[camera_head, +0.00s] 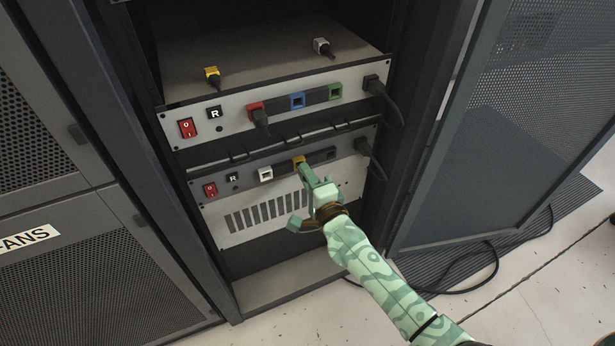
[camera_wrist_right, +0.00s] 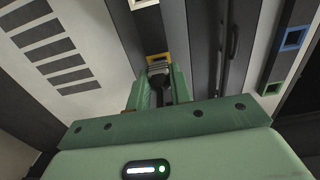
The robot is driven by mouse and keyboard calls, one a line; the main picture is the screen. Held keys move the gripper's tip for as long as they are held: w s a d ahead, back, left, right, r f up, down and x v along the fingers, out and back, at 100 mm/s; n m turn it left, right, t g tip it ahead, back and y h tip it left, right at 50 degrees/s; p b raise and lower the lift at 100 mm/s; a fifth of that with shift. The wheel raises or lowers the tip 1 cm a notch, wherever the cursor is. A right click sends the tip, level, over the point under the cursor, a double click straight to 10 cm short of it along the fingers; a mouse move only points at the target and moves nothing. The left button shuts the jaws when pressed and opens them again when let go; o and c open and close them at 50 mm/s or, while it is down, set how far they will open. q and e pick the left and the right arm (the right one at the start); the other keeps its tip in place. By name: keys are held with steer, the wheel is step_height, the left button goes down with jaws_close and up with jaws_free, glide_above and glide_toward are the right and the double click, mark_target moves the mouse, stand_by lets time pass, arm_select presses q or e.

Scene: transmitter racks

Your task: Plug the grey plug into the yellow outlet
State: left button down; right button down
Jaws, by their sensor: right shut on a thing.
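The yellow outlet (camera_head: 299,160) is in the lower rack unit's front, right of a white outlet (camera_head: 266,174). My right gripper (camera_head: 307,174) is right in front of it. In the right wrist view my right gripper (camera_wrist_right: 159,88) is shut on a plug with a grey head (camera_wrist_right: 158,68) and a dark body. The grey head points at the yellow outlet (camera_wrist_right: 154,58) and is at or very near its opening. I cannot tell whether it is inside. In the head view the fingers hide the plug. My left gripper is not in view.
The upper unit (camera_head: 235,117) has a red outlet with a plug in it, plus blue (camera_head: 297,101) and green (camera_head: 335,91) outlets. A yellow plug (camera_head: 212,76) and a whitish plug (camera_head: 321,46) lie on top. Black power cords hang at the right. An open mesh door (camera_head: 520,130) stands right.

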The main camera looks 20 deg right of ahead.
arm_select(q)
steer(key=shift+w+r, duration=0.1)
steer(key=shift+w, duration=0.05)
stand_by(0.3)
arm_select(e)
steer(key=shift+w, duration=0.25)
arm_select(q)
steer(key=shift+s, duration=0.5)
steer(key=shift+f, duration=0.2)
arm_select(e)
steer(key=shift+w, duration=0.25)
steer(key=c, duration=1.2)
jaws_free()
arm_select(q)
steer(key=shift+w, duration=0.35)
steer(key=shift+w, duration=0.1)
